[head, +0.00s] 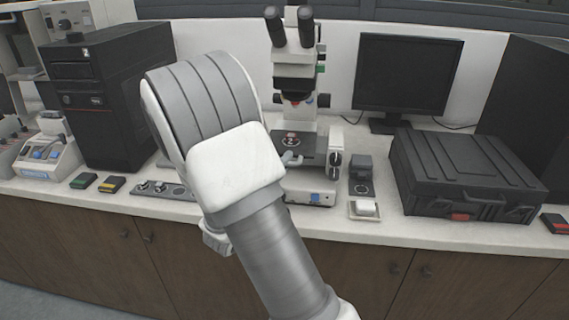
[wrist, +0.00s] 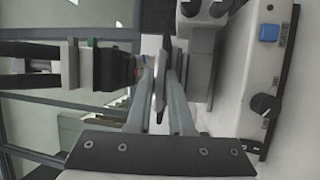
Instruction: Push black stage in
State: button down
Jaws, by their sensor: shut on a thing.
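The black stage (head: 308,146) is a flat dark plate on the microscope (head: 297,85), below its objectives, in the head view. A small pale curved piece (head: 291,159) shows at the stage's front; I cannot tell whether it is a handle or my fingertip. My arm hides the stage's left side and most of my gripper. In the wrist view my gripper (wrist: 161,72) has its two grey fingers close together, shut on a slim pale part (wrist: 159,92). I cannot clearly make out what that part belongs to.
The microscope base with a blue button (wrist: 268,32) and black knob (wrist: 265,105) is close beside my gripper. A black case (head: 465,170) and monitor (head: 405,75) stand right, a black tower (head: 105,100) left. A small black device (head: 361,172) sits right of the microscope.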

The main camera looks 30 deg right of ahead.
aim_at(289, 144)
jog(key=shift+w+d+r, duration=0.1)
jog(key=shift+w+r, duration=0.05)
jog(key=shift+r, duration=0.1)
jog(key=w+d+b, duration=0.1)
jog(key=w, duration=0.1)
jog(key=w+d+b, duration=0.1)
jog(key=w, duration=0.1)
jog(key=w+d+b, duration=0.1)
jog(key=w+d, duration=0.1)
jog(key=shift+w+d+f, duration=0.1)
jog(key=shift+w+d, duration=0.2)
jog(key=shift+w, duration=0.1)
jog(key=c, duration=0.9)
grip_release()
jog(key=shift+s+a, duration=0.1)
